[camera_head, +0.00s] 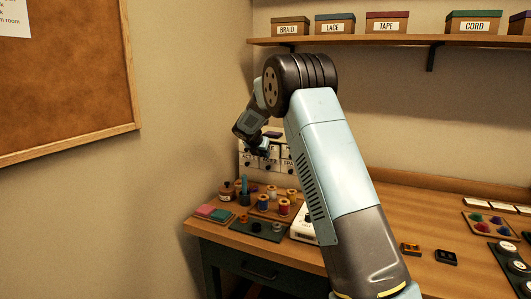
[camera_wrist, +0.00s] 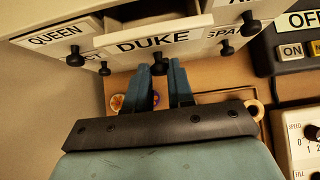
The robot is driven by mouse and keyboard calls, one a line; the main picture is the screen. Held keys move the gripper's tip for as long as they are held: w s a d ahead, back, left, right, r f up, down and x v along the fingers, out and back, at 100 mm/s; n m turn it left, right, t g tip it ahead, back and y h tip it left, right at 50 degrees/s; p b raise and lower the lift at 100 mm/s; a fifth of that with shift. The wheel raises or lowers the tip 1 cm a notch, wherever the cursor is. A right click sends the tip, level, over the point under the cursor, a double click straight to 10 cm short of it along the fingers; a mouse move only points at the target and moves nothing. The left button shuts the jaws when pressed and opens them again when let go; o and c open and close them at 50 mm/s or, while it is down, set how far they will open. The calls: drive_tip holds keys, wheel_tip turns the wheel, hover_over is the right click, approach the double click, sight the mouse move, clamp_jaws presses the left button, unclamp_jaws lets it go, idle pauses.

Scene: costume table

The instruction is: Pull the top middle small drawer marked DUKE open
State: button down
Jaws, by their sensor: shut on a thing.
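The white DUKE drawer (camera_wrist: 200,34) has a black-lettered label and stands out from its neighbours, with a dark gap showing behind its front. Its dark knob (camera_wrist: 158,58) is between the fingertips of my gripper (camera_wrist: 160,68), which is shut on it. In the head view my gripper (camera_head: 262,150) is at the front of the small white drawer cabinet (camera_head: 246,160) and, with my arm, hides much of it. How far the drawer is out cannot be told there.
The QUEEN drawer (camera_wrist: 55,36) is left of DUKE, and a partly hidden drawer is at right. Thread spools (camera_head: 284,207) stand on the table below the cabinet. A switch box (camera_wrist: 292,48) and a white dial box (camera_wrist: 300,135) are close at right.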

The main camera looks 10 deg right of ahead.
drive_tip(key=s+a, duration=0.5)
drive_tip(key=s, duration=0.2)
drive_tip(key=shift+a, duration=0.25)
drive_tip(key=c, duration=1)
unclamp_jaws()
drive_tip(key=v, duration=1.3)
drive_tip(key=shift+s+a+r, duration=0.15)
drive_tip(key=shift+s, duration=0.1)
